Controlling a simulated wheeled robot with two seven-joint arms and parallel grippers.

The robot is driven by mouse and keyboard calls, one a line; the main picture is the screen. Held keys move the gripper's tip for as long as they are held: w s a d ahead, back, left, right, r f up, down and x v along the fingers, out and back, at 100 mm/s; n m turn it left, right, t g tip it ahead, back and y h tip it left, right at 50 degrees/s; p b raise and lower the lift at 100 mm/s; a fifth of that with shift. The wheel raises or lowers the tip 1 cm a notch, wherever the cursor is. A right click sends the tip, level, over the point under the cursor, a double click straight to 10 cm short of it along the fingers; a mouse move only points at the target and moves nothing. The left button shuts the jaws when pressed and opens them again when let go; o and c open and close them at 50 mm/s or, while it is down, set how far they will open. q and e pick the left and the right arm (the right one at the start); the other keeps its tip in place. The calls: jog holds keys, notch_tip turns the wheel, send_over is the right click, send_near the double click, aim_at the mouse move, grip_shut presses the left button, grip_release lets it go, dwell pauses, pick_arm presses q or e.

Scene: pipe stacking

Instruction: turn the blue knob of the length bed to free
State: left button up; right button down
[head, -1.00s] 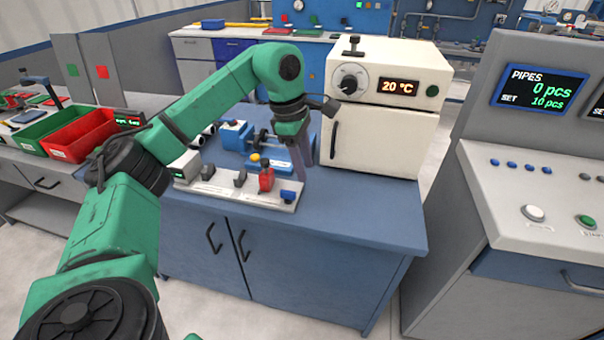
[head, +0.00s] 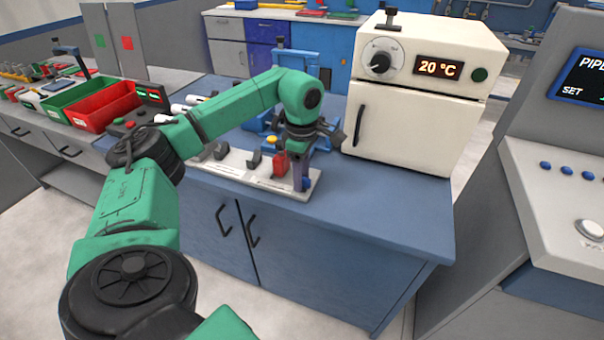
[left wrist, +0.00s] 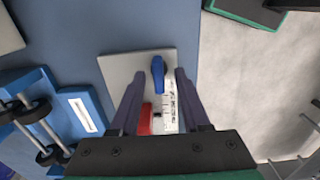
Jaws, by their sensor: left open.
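The length bed (head: 232,170) is a pale flat plate on the blue bench, with a red block (head: 279,165) near its right end. In the left wrist view the blue knob (left wrist: 158,74) stands near the end of the bed plate (left wrist: 122,66), its long grip pointing roughly along the bed. My left gripper (head: 301,184) is over the bed's right end and mostly covers the knob in the head view. In the left wrist view its open fingers (left wrist: 158,84) lie on both sides of the knob, with gaps. The red block (left wrist: 145,120) shows beside the left finger. My right gripper is not in view.
A white oven (head: 405,125) with a 20 °C display stands to the right on the bench (head: 380,205). A blue device (left wrist: 70,110) with rollers is left of the bed in the left wrist view. Red bin (head: 103,107) and green bin (head: 75,95) are at the left.

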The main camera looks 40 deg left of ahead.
pick_arm(q)
jog(key=shift+w, duration=0.1)
grip_shut()
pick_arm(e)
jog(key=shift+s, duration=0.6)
pick_arm(q)
jog(key=shift+n+p, duration=0.3)
jog(key=shift+n, duration=0.1)
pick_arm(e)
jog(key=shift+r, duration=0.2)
pick_arm(q)
jog(key=n+p, duration=0.1)
jog(key=n, duration=0.1)
jog(key=shift+r+n, duration=0.1)
jog(key=shift+n, duration=0.3)
jog(key=n+p, duration=0.2)
jog(key=n, duration=0.2)
jog(key=shift+n, duration=0.3)
jog(key=n+p, duration=0.2)
jog(key=n, duration=0.3)
jog(key=n+p, duration=0.1)
jog(key=n, duration=0.3)
jog(key=shift+n, duration=0.3)
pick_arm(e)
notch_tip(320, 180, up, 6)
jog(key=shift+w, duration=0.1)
